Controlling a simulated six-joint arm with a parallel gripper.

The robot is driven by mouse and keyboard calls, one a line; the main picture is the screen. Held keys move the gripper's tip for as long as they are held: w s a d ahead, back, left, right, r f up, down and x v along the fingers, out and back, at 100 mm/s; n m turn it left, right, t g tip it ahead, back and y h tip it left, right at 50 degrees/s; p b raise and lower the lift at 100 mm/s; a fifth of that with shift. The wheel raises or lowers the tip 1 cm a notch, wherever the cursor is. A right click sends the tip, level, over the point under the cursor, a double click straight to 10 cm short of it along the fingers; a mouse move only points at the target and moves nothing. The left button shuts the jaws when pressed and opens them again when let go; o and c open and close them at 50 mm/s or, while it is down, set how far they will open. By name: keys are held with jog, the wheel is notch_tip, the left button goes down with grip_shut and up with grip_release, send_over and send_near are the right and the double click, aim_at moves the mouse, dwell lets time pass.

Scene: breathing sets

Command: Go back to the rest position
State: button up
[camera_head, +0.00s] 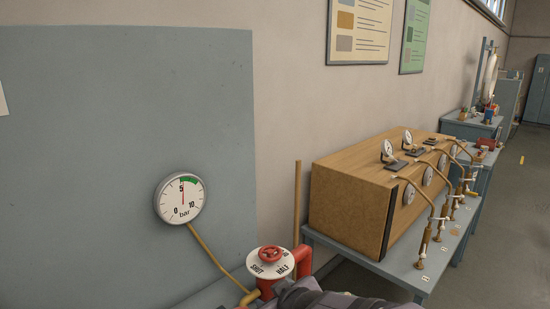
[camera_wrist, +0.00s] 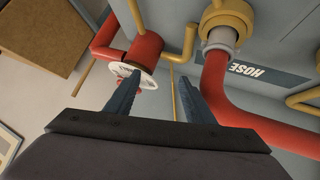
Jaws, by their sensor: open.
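My gripper (camera_wrist: 158,98) shows in the wrist view with its two blue-grey fingers spread apart and nothing between them. The left finger overlaps part of a white valve disc (camera_wrist: 145,80) on a red pipe; I cannot tell if they touch. In the head view, a red handwheel (camera_head: 271,254) sits on this white disc, which is marked SHUT and HALF. My dark grey arm shows at the bottom edge beside the valve; the fingertips are hidden there.
A round gauge (camera_head: 180,199) on the grey panel (camera_head: 110,110) points near 5 bar. A wooden box (camera_head: 350,205) with gauges and brass hoses stands on a grey bench at right. Red and yellow pipes (camera_wrist: 217,85) and a HOSE label (camera_wrist: 260,73) lie close to the fingers.

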jog(key=s+d+f+m+g+h+p, duration=0.1)
jog(key=s+d+f+m+g+h, duration=0.25)
jog(key=s+d, duration=0.4)
jog(key=s+d+f+m+g+p, duration=0.1)
jog(key=s+d+f+m+g, duration=0.1)
jog(key=s, duration=0.6)
jog(key=s+d+f+m+g+p, duration=0.1)
jog(key=s+d+f+m+g, duration=0.1)
jog(key=s+d, duration=0.4)
jog(key=shift+s+f+g, duration=0.6)
jog(key=shift+s+g, duration=0.35)
jog(key=shift+s, duration=0.25)
